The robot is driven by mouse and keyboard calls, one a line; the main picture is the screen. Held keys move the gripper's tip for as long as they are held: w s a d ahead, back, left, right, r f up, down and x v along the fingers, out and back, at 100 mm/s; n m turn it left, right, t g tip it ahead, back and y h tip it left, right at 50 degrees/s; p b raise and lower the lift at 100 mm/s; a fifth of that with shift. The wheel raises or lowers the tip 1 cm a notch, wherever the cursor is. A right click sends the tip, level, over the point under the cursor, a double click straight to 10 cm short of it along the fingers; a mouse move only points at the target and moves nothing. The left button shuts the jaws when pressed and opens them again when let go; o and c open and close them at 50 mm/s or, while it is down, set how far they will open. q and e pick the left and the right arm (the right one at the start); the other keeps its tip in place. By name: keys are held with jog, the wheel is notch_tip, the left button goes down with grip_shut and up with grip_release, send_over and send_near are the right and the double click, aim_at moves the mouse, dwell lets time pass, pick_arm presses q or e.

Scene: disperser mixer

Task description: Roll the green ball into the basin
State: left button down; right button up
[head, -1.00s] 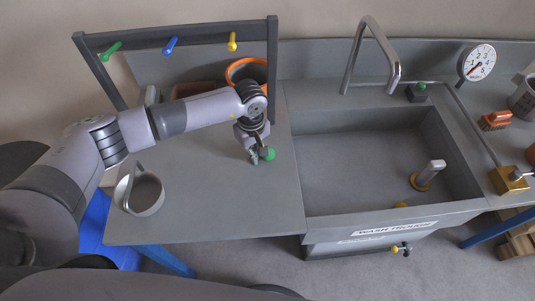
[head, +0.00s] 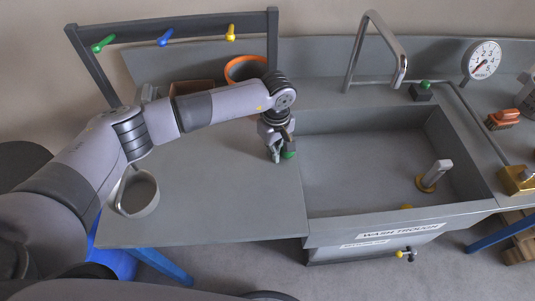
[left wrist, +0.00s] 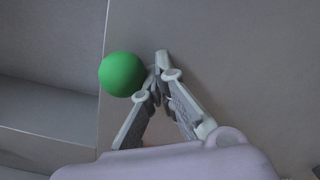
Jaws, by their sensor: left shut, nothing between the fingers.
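The green ball (head: 289,155) is on the grey counter, close to the left edge of the basin (head: 370,160). My left gripper (head: 277,154) is shut and empty, fingers pointing down, just left of the ball. In the left wrist view, the ball (left wrist: 122,74) sits beside the closed fingertips (left wrist: 161,78), between them and the counter edge. The ball appears to touch a fingertip. My right gripper is not in view.
An orange-rimmed pot (head: 245,69) is at the back. A curved faucet (head: 390,50) rises behind the basin, and a short metal post (head: 435,174) stands in it.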

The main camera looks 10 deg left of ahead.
pick_arm(q)
jog(key=shift+w+d+b, duration=0.25)
jog(key=shift+d+b, duration=0.35)
jog(key=shift+d, duration=0.25)
jog(key=shift+w+d+b, duration=0.25)
jog(key=shift+d+b, duration=0.4)
jog(key=shift+d, duration=0.2)
jog(key=shift+w+d+b, duration=0.25)
jog(key=shift+d+b, duration=0.35)
jog(key=shift+d, duration=0.25)
jog(key=shift+r+p, duration=1.45)
jog(key=shift+r, duration=1.6)
jog(key=shift+s+f, duration=0.15)
